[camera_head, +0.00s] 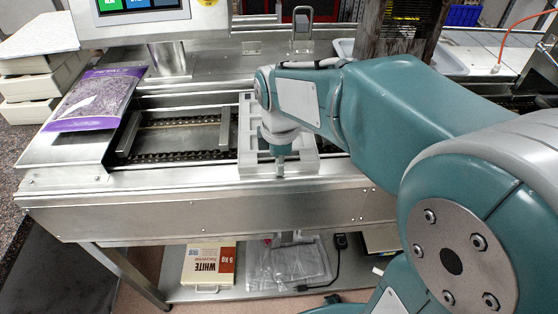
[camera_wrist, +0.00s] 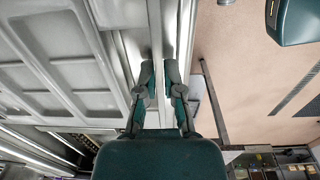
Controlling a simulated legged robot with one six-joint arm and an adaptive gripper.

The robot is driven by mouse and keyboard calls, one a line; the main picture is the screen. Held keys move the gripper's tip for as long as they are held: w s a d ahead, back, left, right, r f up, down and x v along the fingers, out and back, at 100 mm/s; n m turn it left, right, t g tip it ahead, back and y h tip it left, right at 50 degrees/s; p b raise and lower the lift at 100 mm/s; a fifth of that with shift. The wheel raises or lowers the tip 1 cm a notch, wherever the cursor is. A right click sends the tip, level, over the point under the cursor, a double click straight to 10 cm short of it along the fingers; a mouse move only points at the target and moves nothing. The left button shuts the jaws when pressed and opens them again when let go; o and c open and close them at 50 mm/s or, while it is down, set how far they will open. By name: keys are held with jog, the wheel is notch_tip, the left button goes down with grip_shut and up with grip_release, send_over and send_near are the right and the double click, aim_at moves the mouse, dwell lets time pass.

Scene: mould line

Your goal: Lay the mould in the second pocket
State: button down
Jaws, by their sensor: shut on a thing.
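The mould (camera_head: 246,130), a pale grey tray with several shallow cavities, is at the conveyor, right of an empty bay (camera_head: 180,138). It also fills the left of the wrist view (camera_wrist: 62,55). My gripper (camera_head: 281,174) points down at the mould's front edge, by the front rail. My arm covers the mould's right side in the head view. I cannot tell whether the mould rests fully on the conveyor or which pocket is the second.
A purple bag (camera_head: 95,98) lies on the left end of the line. A screen on a post (camera_head: 168,58) stands behind the conveyor. A metal front rail (camera_head: 200,180) runs along it.

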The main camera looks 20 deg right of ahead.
jog(key=c, duration=0.7)
grip_release()
jog(key=shift+r, duration=0.1)
notch_tip(320, 180, up, 12)
jog(key=shift+s, duration=0.15)
jog(key=shift+a, duration=0.1)
jog(key=s+d+f+m+t, duration=0.1)
jog(key=s+f+m+t, duration=0.1)
jog(key=s+m, duration=0.4)
jog(key=s+d+f+m+t, duration=0.1)
jog(key=s+f+m+t, duration=0.2)
jog(key=s+f+m, duration=0.2)
jog(key=s+m, duration=0.2)
jog(key=m, duration=0.2)
jog(key=shift+d+m, duration=0.35)
jog(key=shift+m, duration=0.05)
